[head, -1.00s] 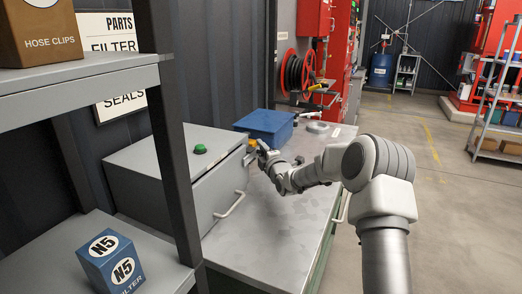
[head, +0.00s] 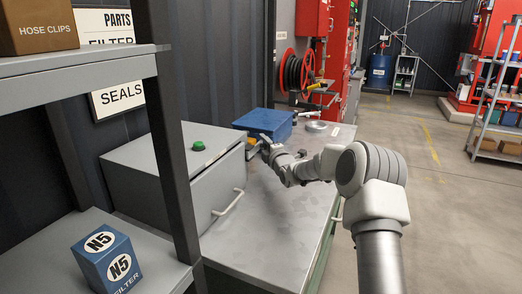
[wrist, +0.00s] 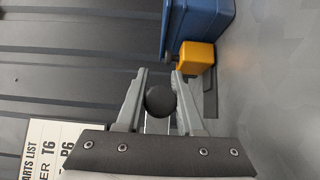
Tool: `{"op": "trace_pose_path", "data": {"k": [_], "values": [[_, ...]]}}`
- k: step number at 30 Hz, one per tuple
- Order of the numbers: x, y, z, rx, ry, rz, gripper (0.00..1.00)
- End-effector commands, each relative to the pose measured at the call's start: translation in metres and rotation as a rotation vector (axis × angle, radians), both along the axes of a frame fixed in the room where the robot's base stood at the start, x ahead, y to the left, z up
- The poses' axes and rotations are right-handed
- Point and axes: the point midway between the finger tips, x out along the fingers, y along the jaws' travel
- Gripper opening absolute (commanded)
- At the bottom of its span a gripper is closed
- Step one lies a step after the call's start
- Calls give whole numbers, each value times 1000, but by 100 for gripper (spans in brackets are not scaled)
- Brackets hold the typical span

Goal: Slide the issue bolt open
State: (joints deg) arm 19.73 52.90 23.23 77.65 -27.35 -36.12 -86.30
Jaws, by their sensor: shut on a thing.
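The grey parts box (head: 150,160) stands on the bench, with a green button on its top and a pale bar handle (head: 229,203) on its front. My gripper (head: 262,143) is at the far right end of the box, near its top edge. In the wrist view my gripper (wrist: 160,85) is shut on a round black knob (wrist: 160,102), one finger on each side. I take the knob for that of the issue bolt. The bolt's bar is mostly hidden by the knob and fingers, so I cannot tell how far it is drawn.
A blue bin (head: 264,124) sits behind my gripper and also shows in the wrist view (wrist: 200,20), beside an orange block (wrist: 197,57). A dark shelf post (head: 172,150) stands in front of the box at left. The bench top (head: 270,220) is clear in front.

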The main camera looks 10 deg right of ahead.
Motion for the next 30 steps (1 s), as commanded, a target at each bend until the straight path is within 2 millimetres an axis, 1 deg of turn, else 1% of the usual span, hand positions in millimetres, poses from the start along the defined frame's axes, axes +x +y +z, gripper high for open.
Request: {"op": "trace_pose_path", "data": {"k": [4,13,14,18,26,30], "values": [[8,-5,0,-2,0,-1,0],[9,-7,2,-2,-2,-4,0],[9,-7,2,-2,-2,-4,40],[8,-7,2,-2,-1,-4,65],[8,-6,1,-2,1,-2,65],[5,-6,1,-2,1,-2,65]]}}
